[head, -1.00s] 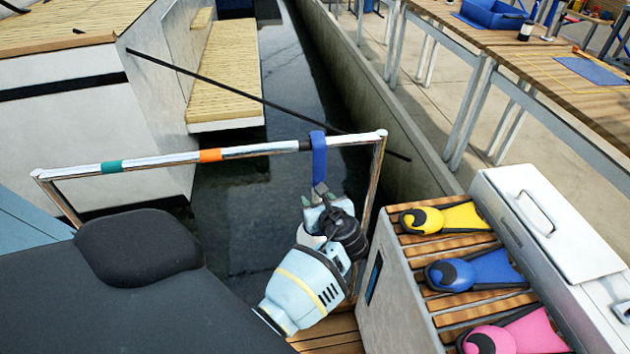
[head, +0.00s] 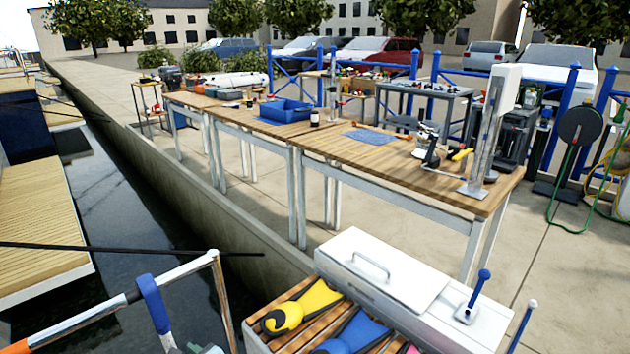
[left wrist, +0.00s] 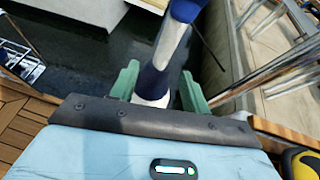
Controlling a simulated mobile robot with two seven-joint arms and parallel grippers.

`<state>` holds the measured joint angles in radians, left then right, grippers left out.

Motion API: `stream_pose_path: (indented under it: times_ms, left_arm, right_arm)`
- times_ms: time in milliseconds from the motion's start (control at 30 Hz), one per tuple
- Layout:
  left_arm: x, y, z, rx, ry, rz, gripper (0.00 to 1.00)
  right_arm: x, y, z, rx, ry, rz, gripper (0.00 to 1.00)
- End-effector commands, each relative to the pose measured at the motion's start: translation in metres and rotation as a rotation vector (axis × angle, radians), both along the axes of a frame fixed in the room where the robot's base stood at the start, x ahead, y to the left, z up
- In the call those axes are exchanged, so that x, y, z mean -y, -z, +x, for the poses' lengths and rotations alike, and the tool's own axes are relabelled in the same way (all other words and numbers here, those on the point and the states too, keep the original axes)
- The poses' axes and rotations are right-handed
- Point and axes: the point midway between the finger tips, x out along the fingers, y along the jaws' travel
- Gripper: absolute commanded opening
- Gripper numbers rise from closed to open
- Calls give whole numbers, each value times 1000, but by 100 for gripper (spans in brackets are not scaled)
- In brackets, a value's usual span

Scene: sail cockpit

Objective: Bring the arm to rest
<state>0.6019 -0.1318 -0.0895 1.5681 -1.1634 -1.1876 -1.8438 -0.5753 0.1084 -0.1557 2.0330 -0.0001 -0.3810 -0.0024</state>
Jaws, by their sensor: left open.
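My left gripper (left wrist: 159,78) is open in the left wrist view, with its green fingers on either side of a blue and white banded piece (left wrist: 168,45). I cannot tell whether the fingers touch it. In the head view only the top of the left gripper (head: 205,349) shows at the bottom edge. It is just right of the blue strap (head: 155,308) looped over the metal rail (head: 95,312). The rest of the left arm is out of frame. My right gripper is in neither view.
A slatted locker with yellow (head: 302,306) and blue (head: 352,335) fins and a white lidded box (head: 385,268) stands right of the rail. Beyond the dark water and quay wall, wooden workbenches (head: 400,165) hold a blue bin (head: 285,111) and tools.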

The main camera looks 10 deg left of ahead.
Motion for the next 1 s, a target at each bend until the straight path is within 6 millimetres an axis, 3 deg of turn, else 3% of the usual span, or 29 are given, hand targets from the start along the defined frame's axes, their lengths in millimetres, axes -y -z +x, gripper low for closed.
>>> stream_pose_path:
  times_ms: [167, 300, 500, 667, 800, 1000]
  left_arm:
    - [10, 40, -45, 140, -9, -266, 47]
    - [26, 70, -93, 274, -70, -562, 47]
    - [54, 90, -168, 447, -252, -999, 47]
    - [76, 86, -229, 570, -477, -1345, 47]
    - [94, 70, -280, 665, -724, -1626, 47]
    - [111, 45, -331, 760, -1053, -1900, 47]
  right_arm:
    - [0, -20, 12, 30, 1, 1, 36]
    - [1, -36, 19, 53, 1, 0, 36]
    - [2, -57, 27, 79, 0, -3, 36]
    - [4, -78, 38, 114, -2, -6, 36]
    - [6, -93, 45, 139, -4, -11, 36]
    - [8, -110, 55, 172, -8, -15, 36]
